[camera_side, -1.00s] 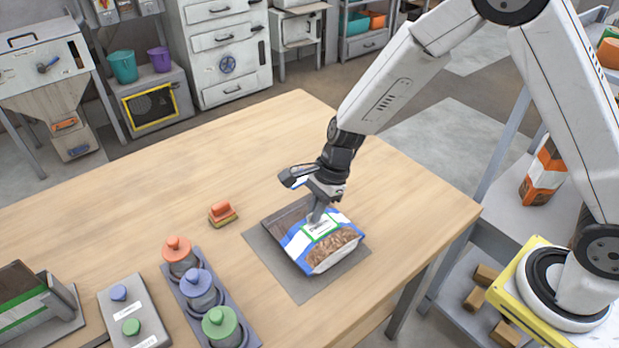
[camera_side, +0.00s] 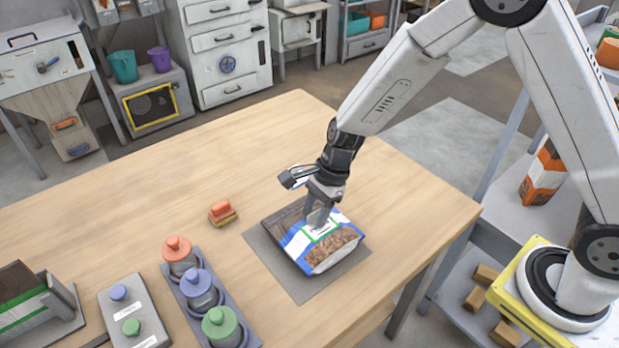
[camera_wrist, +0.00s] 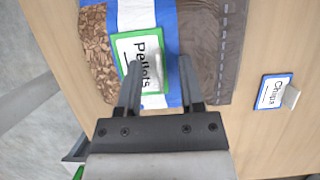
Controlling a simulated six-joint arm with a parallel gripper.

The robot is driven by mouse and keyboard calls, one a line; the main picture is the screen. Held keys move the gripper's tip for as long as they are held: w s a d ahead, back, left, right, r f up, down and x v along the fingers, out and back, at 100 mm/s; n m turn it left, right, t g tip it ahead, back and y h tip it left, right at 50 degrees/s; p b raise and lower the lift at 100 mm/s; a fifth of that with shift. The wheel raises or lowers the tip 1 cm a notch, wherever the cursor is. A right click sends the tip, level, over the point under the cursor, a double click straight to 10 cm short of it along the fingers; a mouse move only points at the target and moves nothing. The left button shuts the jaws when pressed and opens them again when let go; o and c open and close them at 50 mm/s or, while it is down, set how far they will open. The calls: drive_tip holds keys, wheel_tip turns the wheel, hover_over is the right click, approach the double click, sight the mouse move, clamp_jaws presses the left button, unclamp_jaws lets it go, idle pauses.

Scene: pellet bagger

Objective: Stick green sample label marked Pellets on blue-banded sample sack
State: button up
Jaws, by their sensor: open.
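The blue-banded sample sack (camera_side: 335,251) lies flat on a grey mat (camera_side: 303,289), with brown pellets showing through its window. In the wrist view the sack (camera_wrist: 97,63) fills the upper left. The green-edged label marked Pellets (camera_wrist: 140,48) lies flat on the sack's blue and white band, and its green edge also shows in the side view (camera_side: 309,242). My gripper (camera_wrist: 160,82) is open, with its fingers on either side of the label's pale tab. In the side view my gripper (camera_side: 317,222) is low over the sack and partly covers the label.
A blue-edged label marked Chips (camera_wrist: 274,92) lies on the table beside the sack. An orange-topped block (camera_side: 222,212) stands left of the mat. A rack of knobbed stamps (camera_side: 201,292) and a grey button box (camera_side: 133,312) stand at front left. The table behind is clear.

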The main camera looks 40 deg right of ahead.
drive_tip(key=shift+v, duration=3.9)
drive_tip(key=shift+d, duration=0.1)
drive_tip(key=s+d+r+n+t+h, duration=0.1)
drive_tip(key=s+d+n+h, duration=0.3)
drive_tip(key=s+d+n, duration=0.7)
drive_tip(key=s+n+t, duration=0.1)
drive_tip(key=n, duration=0.6)
drive_tip(key=shift+s+d+r+t, duration=0.2)
drive_tip(key=shift+s+r+t, duration=0.1)
drive_tip(key=shift+r, duration=0.1)
